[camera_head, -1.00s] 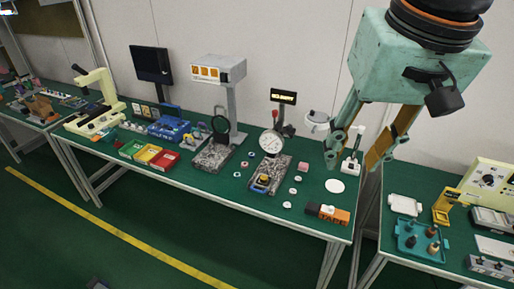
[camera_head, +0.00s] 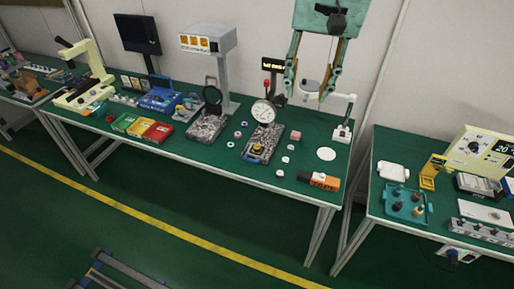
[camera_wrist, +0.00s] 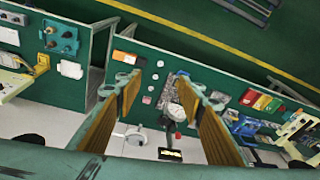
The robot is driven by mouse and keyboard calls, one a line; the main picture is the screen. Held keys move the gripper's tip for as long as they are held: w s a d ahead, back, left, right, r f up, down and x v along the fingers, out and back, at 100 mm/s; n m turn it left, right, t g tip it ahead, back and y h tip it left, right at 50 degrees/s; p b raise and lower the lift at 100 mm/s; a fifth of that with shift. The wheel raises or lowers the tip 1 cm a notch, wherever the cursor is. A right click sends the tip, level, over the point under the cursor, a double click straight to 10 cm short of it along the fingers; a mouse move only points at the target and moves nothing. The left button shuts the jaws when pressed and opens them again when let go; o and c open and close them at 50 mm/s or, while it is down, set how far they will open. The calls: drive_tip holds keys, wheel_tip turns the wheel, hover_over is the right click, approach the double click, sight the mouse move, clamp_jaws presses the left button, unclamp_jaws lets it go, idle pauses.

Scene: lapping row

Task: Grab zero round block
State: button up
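My gripper (camera_head: 308,92) is open and empty, hanging above the back part of the green table, behind the small parts. It also shows in the wrist view (camera_wrist: 170,95), its tan-padded fingers wide apart. Several small round pieces lie on the table. White ones (camera_head: 284,159) run in a line right of the dial gauge stand (camera_head: 262,112), with a pinkish block (camera_head: 295,135) at the back of that line. Ring-like pieces (camera_head: 237,134) lie left of the stand. Which one is the zero round block I cannot tell; no marking is readable.
A flat white disc (camera_head: 326,154), an orange-and-black tape box (camera_head: 319,180) and a white stand (camera_head: 342,131) are at the table's right end. Left are a grey column instrument (camera_head: 208,40) and red, yellow and green bins (camera_head: 158,132). A gap separates the right table (camera_head: 380,222).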

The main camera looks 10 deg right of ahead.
drive_tip(key=w+a+f+m+p, duration=0.15)
drive_tip(key=w+f, duration=0.25)
drive_tip(key=w, duration=0.6)
drive_tip(key=m+g+p, duration=0.2)
drive_tip(key=m+p, duration=0.2)
drive_tip(key=p, duration=0.1)
hover_over(257, 146)
wheel_tip(257, 146, down, 29)
drive_tip(key=shift+s+f+n, duration=0.1)
drive_tip(key=shift+f+n, duration=0.1)
drive_tip(key=shift+n, duration=0.05)
drive_tip(key=shift+f, duration=0.15)
drive_tip(key=shift+f, duration=4.15)
drive_tip(key=shift+d+f+p, duration=0.1)
drive_tip(key=shift+f+p, duration=0.5)
drive_tip(key=shift+f, duration=2)
